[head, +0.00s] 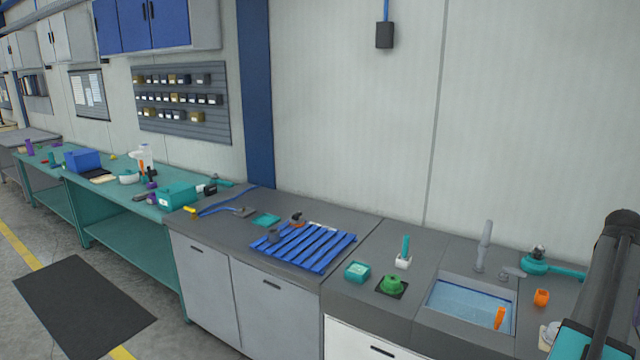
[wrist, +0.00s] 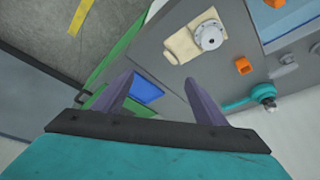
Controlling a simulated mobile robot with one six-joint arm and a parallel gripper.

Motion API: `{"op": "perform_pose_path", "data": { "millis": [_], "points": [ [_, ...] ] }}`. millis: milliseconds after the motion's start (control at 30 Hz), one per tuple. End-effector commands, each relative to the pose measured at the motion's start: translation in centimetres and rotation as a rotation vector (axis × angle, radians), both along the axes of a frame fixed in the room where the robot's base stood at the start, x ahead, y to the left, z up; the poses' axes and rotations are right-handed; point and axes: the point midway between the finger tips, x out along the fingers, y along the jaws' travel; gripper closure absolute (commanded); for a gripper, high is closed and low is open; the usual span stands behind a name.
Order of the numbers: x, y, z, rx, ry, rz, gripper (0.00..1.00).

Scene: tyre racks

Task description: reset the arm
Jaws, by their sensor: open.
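My arm shows as a dark link (head: 608,290) at the right edge of the head view, with a teal part at the bottom. In the wrist view my gripper (wrist: 160,98) points down over the counter's end, its two purple-grey fingers apart. Nothing is between the fingers. The fingertips are out of the head view.
The grey counter (head: 385,318) holds a sink (head: 470,305), an orange cup (head: 541,298), a teal clamp-like tool (head: 540,262), a green part (head: 393,285) and a blue slatted rack (head: 305,250). A beige board (wrist: 190,45) with a metal disc lies near my gripper. A dark mat (head: 80,305) lies on the floor.

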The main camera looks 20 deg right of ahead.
Motion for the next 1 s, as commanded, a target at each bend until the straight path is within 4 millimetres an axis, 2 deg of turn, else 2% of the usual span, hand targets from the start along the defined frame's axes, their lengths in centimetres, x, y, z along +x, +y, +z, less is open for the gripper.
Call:
{"op": "perform_pose_path", "data": {
  "millis": [367,633,767,1000],
  "points": [
    [3.8,2.4,-2.2,0.018,0.008,0.082,0.34],
    [8.3,5.7,-5.0,0.043,0.018,0.185,0.34],
    [11.4,8.5,-7.1,0.059,0.027,0.262,0.34],
    [18.3,16.1,-12.1,0.102,0.049,0.458,0.34]
  ]
}}
